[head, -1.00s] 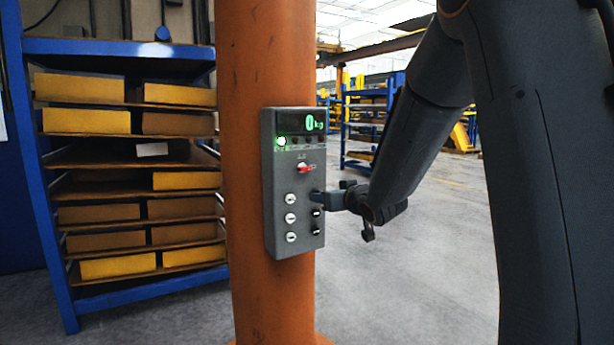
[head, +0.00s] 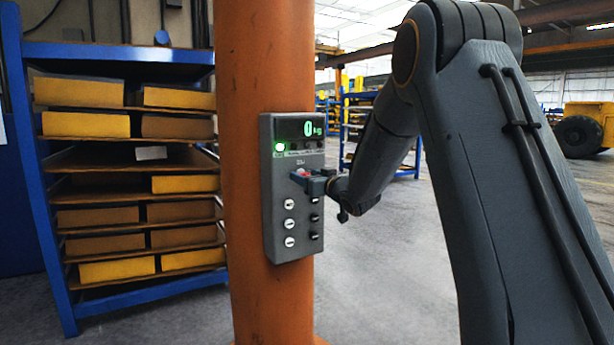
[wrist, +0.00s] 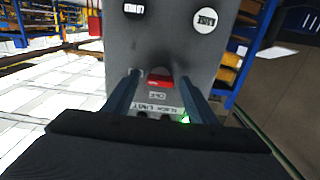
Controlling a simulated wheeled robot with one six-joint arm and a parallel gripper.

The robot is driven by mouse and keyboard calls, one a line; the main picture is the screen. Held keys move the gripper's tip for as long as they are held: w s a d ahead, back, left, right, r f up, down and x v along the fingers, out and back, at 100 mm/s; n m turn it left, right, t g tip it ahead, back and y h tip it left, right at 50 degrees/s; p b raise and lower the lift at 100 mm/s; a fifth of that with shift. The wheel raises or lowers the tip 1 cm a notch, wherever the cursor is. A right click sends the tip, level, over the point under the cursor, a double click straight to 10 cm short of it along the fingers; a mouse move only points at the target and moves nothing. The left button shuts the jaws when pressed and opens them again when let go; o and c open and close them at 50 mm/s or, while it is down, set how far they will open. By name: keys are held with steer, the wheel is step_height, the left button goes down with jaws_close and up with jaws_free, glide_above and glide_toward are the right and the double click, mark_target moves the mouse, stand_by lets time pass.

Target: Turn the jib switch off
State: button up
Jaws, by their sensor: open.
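The grey control box (head: 268,230) is fixed to an orange column. Its display reads 0 kg and a green lamp (head: 280,147) is lit at its upper left. The red switch (wrist: 160,81) sits between my two fingers in the wrist view, near a label. In the head view my gripper (head: 303,179) is at the box's face and hides most of the switch. My gripper is open, with one finger on each side of the switch. I cannot tell whether either finger touches it, or which way it is set.
Below the switch are several white buttons (head: 290,223) and dark knobs (head: 315,218). The orange column (head: 265,60) stands behind the box. A blue rack (head: 100,45) with yellow boxes is at the left. Open grey floor lies to the right.

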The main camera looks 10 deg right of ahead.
steer(key=c, duration=1.1)
steer(key=shift+n+b, duration=0.3)
steer(key=shift+b, duration=0.1)
steer(key=n+b, duration=1.7)
steer(key=b, duration=0.1)
steer(key=shift+n, duration=0.3)
steer(key=o, duration=1.1)
